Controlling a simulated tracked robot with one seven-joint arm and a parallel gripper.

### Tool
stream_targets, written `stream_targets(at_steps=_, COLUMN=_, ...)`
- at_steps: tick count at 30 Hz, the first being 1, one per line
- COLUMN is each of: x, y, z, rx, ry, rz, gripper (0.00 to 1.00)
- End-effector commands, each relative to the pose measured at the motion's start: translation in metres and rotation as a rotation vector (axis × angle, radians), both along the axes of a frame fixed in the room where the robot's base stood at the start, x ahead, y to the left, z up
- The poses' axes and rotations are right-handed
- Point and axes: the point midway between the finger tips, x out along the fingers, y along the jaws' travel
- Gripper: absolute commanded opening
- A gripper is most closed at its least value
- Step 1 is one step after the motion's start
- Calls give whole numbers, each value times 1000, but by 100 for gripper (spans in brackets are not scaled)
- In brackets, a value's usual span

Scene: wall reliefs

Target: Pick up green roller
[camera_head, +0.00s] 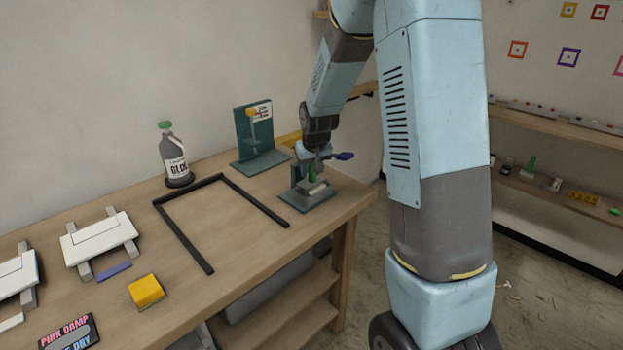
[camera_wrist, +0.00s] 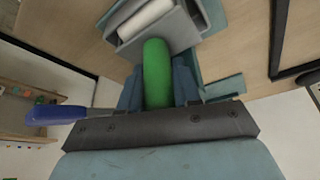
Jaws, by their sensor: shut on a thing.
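The green roller (camera_wrist: 157,72) is between the two fingers of my gripper (camera_wrist: 158,90) in the wrist view. My gripper is shut on it. In the head view the green roller (camera_head: 312,173) shows as a small green patch under my gripper (camera_head: 313,165), at the right end of the table. It is at a small stand with a teal base (camera_head: 322,199). A grey holder with a white roller (camera_wrist: 145,20) lies just beyond the green roller in the wrist view. Whether the green roller still touches the stand cannot be told.
A blue-handled tool (camera_head: 344,156) is close beside my gripper. A black frame (camera_head: 190,248) lies on the table (camera_head: 230,226). A yellow block (camera_head: 146,291) is at the front.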

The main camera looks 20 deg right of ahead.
Motion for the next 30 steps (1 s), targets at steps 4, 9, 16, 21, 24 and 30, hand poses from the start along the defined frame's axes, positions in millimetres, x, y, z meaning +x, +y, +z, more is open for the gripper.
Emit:
stream_targets(at_steps=4, x=0, y=0, z=0, rx=0, ry=0, rz=0, gripper=0)
stream_targets(at_steps=9, x=0, y=0, z=6, rx=0, ry=-2, rz=0, gripper=0)
stream_targets(at_steps=16, x=-5, y=0, z=39, rx=0, ry=-3, rz=0, gripper=0)
stream_targets(at_steps=21, x=-28, y=0, z=66, rx=0, ry=-4, rz=0, gripper=0)
stream_targets(at_steps=24, x=-42, y=0, z=83, rx=0, ry=-5, rz=0, gripper=0)
stream_targets(at_steps=30, x=-78, y=0, z=104, rx=0, ry=-2, rz=0, gripper=0)
